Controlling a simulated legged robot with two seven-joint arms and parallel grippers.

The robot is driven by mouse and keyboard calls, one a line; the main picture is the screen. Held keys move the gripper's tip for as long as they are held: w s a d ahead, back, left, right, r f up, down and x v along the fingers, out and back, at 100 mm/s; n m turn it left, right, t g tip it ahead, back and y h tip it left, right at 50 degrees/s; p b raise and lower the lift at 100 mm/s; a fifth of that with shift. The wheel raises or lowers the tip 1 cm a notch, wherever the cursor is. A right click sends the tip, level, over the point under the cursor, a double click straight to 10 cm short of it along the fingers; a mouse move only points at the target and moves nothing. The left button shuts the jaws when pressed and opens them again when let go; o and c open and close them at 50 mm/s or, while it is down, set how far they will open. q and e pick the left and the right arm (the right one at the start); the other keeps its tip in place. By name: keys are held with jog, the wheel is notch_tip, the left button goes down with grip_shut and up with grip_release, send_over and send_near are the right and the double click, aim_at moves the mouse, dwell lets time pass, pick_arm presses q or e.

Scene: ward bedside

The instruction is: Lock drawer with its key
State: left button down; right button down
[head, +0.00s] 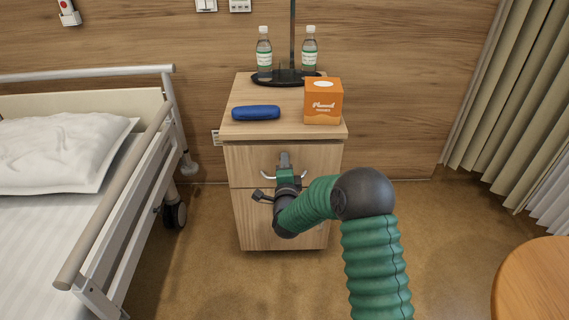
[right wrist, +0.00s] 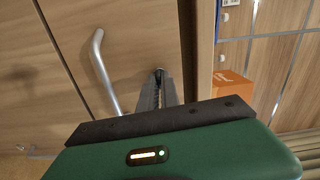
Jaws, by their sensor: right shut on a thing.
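The bedside cabinet has a wooden top drawer (head: 243,160), which looks closed. Its curved metal handle (head: 266,177) shows partly behind my right gripper. My right gripper (head: 285,157) is at the upper middle of the drawer front, just under the top. In the right wrist view its fingers (right wrist: 160,80) are shut together, with the tips at the drawer front beside the handle (right wrist: 104,72). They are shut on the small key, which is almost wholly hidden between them. The lock is hidden behind the fingertips, so I cannot tell how far the key is in or how it is turned. My left gripper is not in view.
The cabinet top (head: 290,129) carries a blue case (head: 256,113), an orange tissue box (head: 323,103) and two bottles (head: 264,53) (head: 309,51) by a dark stand base. A bed rail (head: 120,170) stands left. A round table (head: 535,285) is at lower right. The floor right of the cabinet is clear.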

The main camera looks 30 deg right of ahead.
jog(key=shift+s+d+f+m, duration=0.1)
jog(key=shift+f+m, duration=0.1)
jog(key=shift+m, duration=0.3)
jog(key=c, duration=1.6)
grip_release()
jog(key=shift+d, duration=0.1)
jog(key=p+v, duration=0.5)
jog(key=v, duration=1.2)
jog(key=shift+w+f, duration=0.1)
jog(key=shift+w, duration=0.15)
